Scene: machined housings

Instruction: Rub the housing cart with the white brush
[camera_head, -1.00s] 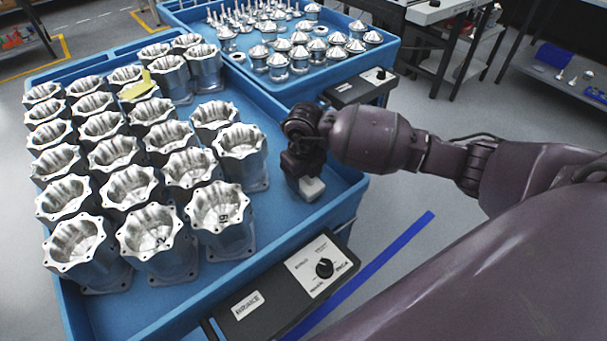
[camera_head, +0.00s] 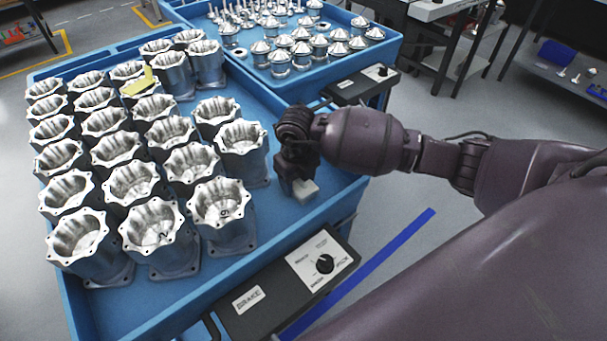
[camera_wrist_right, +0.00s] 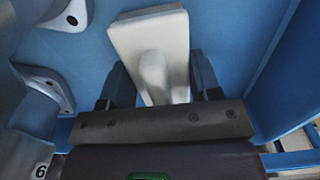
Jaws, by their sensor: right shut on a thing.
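The housing cart (camera_head: 289,228) is a blue tray cart with rows of silver scalloped housings on its left and middle. My right gripper (camera_head: 297,180) is over the bare right part of its tray, pointing down. It is shut on the white brush (camera_head: 306,191), whose block shows below the fingers. In the right wrist view the white brush (camera_wrist_right: 155,45) has a wide flat head and a handle between the two fingers (camera_wrist_right: 158,88). The brush is low at the blue tray floor; I cannot tell whether it touches. My left gripper is not in view.
The nearest housing (camera_head: 222,215) stands left of the gripper. A yellow piece (camera_head: 139,83) lies on the back housings. A black control panel (camera_head: 290,283) is on the cart's front edge. A second blue cart (camera_head: 385,55) with metal parts stands behind.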

